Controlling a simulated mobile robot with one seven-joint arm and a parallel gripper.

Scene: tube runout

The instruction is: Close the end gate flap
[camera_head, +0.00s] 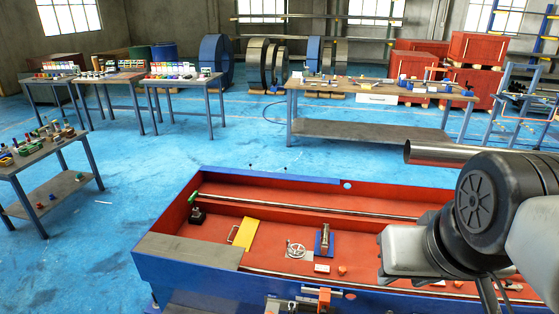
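A long blue trough with a red-orange inside (185,212) spans the lower middle and right. My arm covers the trough's right part. No gripper fingers can be made out, so I cannot see them touching anything.
Inside the trough are a handwheel (296,250), a blue-based metal fitting (324,241), a dark block (197,216) and small pieces. A large pipe (440,152) juts in behind my arm. A long workbench (350,133) and several tables stand behind; blue floor between is mostly clear.

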